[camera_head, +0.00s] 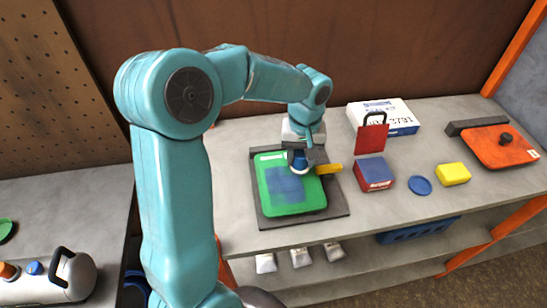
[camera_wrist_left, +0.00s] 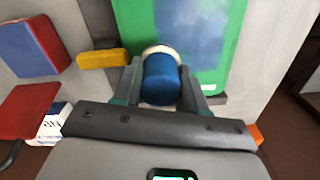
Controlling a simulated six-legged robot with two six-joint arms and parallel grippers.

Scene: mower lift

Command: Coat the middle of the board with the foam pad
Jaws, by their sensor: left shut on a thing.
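A green board (camera_head: 291,195) with a blue patch in its middle lies on a dark grey tray (camera_head: 332,205) on the bench. The board (camera_wrist_left: 208,80) also shows in the left wrist view, with part of the blue patch. My left gripper (camera_head: 301,160) is shut on the foam pad (camera_head: 299,168), a blue cylinder with a pale end. In the left wrist view the pad's blue body (camera_wrist_left: 161,80) sits between the fingers, its pale end at the board's edge. I cannot tell whether the pad touches the board. My right gripper is not in view.
A yellow bar (camera_head: 328,168) lies right beside the board. Further right are a red and blue box (camera_head: 374,174), a blue disc (camera_head: 420,186), a yellow block (camera_head: 453,174) and an orange-red slab (camera_head: 500,148). A white box (camera_head: 390,116) stands behind.

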